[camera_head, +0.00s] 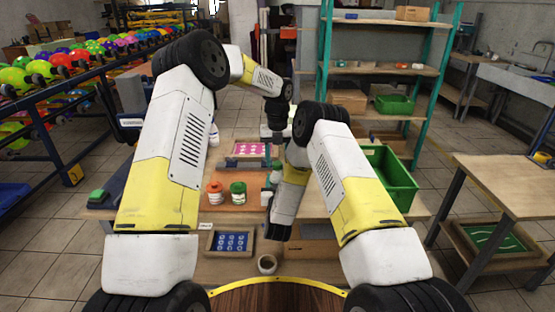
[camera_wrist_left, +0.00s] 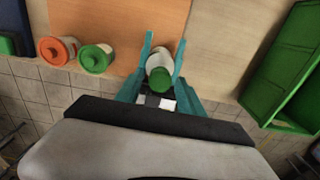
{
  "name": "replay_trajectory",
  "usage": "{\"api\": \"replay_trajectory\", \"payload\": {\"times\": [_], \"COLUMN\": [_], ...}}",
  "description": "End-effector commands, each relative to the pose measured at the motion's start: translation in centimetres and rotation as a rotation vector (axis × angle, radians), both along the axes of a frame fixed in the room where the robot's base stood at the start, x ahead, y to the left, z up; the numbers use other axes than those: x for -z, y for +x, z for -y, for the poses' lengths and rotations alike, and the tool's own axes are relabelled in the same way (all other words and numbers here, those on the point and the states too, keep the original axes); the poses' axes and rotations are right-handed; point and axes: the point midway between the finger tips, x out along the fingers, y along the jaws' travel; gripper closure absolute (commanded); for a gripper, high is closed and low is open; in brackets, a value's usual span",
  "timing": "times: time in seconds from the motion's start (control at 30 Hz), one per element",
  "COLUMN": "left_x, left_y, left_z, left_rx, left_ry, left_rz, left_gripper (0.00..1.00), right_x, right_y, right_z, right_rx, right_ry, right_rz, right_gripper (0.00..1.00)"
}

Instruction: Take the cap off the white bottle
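The white bottle (camera_wrist_left: 158,60) with a green cap (camera_wrist_left: 160,80) stands on the work table in the left wrist view. The teal fingers of my left gripper (camera_wrist_left: 164,52) lie on both sides of the bottle's body, close against it, below the cap. In the head view the left gripper (camera_head: 274,150) points down, and the bottle (camera_head: 276,173) is partly hidden behind my arms. My right gripper (camera_head: 277,232) hangs low in front of it, pointing down. Its fingertips are not clear, so its opening does not show.
A green crate (camera_head: 388,180) is on the right. A blue-patterned frame (camera_head: 231,242) and a tape roll (camera_head: 267,264) lie at the front.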

Motion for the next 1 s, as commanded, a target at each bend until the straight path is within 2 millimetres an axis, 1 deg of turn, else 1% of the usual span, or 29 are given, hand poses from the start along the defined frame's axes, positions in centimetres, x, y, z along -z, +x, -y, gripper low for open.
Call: {"api": "replay_trajectory", "payload": {"times": [0.03,0.17,0.2,0.37,0.47,0.57,1.0], "left_x": [-0.02,-0.04,-0.04,-0.05,-0.07,-0.09,-0.2], "left_y": [0.01,0.01,0.01,0.02,0.01,0.02,0.04], "left_z": [0.0,0.0,0.0,0.0,0.02,-0.01,0.05], "left_rx": [0.0,0.0,0.0,-0.003,-0.056,-0.211,-1.257], "left_ry": [0.0,0.0,0.0,0.0,0.0,0.001,0.0], "left_rz": [0.0,0.0,0.0,0.001,0.001,0.001,0.003], "left_gripper": [0.66,0.92,1.0,1.0,1.0,1.0,1.0], "right_x": [-0.03,-0.03,-0.03,-0.03,-0.03,-0.03,-0.02], "right_y": [0.01,0.01,0.01,0.01,0.01,0.01,0.0], "right_z": [0.0,0.0,0.0,0.0,0.0,0.0,0.0], "right_rx": [0.0,0.0,0.0,0.0,0.0,0.0,0.0], "right_ry": [0.0,0.0,0.0,0.0,0.0,0.0,0.0], "right_rz": [0.001,0.001,0.001,0.001,0.001,0.001,0.001], "right_gripper": [1.0,1.0,1.0,1.0,1.0,1.0,1.0]}}
